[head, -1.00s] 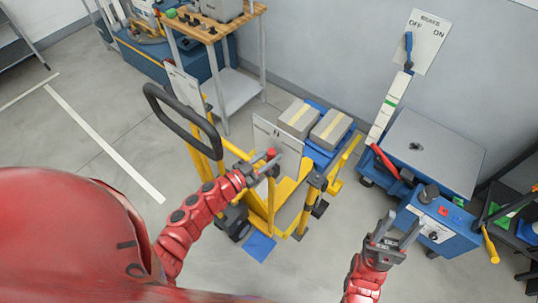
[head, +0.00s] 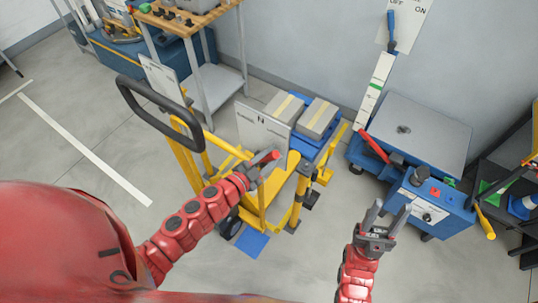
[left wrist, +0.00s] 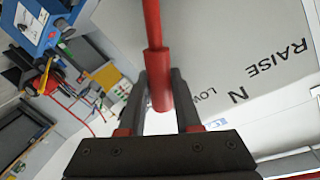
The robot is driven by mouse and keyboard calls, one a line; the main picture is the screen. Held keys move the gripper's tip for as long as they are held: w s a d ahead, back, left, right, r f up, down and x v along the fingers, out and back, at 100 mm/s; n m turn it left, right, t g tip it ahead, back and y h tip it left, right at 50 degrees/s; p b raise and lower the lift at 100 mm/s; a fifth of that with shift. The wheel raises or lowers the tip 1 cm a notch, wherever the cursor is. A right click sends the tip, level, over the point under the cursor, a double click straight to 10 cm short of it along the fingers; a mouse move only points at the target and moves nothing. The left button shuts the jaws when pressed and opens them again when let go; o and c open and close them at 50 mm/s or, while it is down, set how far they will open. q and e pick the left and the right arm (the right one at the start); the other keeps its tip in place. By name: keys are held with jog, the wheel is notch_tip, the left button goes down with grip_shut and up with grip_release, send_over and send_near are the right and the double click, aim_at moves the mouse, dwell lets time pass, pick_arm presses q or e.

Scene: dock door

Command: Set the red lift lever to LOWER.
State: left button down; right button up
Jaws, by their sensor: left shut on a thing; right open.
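The red lift lever (head: 266,157) is at the yellow pallet truck, in front of a white plate (head: 256,126). In the left wrist view the red lever (left wrist: 153,30) comes down from the top, its thicker grip between my fingers. The plate there (left wrist: 225,60) reads RAISE, N and a partly hidden word starting "Low". My left gripper (head: 264,168) is shut on the lever, and its fingers (left wrist: 160,95) flank the grip. The lever's pivot is hidden. My right gripper (head: 386,220) is open and empty, in front of the blue cart.
Boxes (head: 320,117) sit on a blue pallet behind the plate. A blue cart (head: 432,205) with another red handle (head: 373,146) stands right. A workbench (head: 175,20) is at the back left. The truck has a black loop handle (head: 135,100). Floor at left is clear.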

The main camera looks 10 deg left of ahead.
pick_arm(q)
jog(key=shift+f, duration=0.1)
jog(key=c, duration=0.6)
grip_release()
jog(key=shift+d, duration=0.1)
jog(key=p+v, duration=0.1)
jog(key=v, duration=1.6)
jog(key=shift+s+a+p, duration=0.2)
jog(key=shift+a+p, duration=0.05)
jog(key=shift+p, duration=0.05)
